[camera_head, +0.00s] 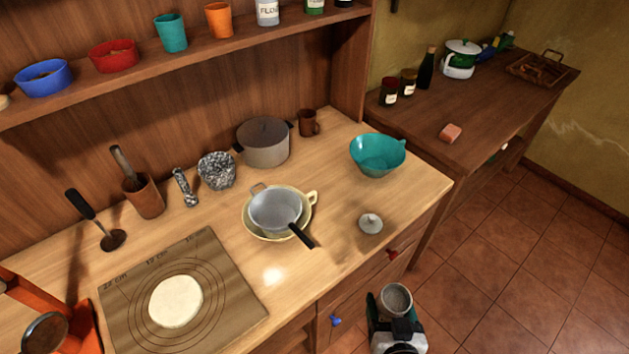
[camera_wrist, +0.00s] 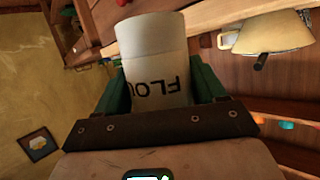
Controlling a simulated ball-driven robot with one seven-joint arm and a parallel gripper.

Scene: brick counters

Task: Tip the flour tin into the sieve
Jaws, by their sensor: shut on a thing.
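The flour tin (camera_wrist: 152,55) is pale, with dark "FLO" lettering, and sits between the green fingers of my gripper (camera_wrist: 158,85) in the wrist view. In the head view the tin (camera_head: 397,299) shows its round open top, with my gripper (camera_head: 396,325) shut on it. It is off the counter's front edge, at bottom right, and looks about upright. The sieve (camera_head: 275,206), grey with a black handle, rests over a cream bowl (camera_head: 254,228) on the counter, up and left of my gripper and apart from it. The tin's contents are not clear.
A small round lid (camera_head: 370,223) and a teal bowl (camera_head: 377,155) are on the counter right of the sieve. A grey pot (camera_head: 264,143) stands behind it. A pastry mat (camera_head: 228,297) with dough lies front left. Drawer knobs (camera_head: 336,320) stick out near my gripper.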

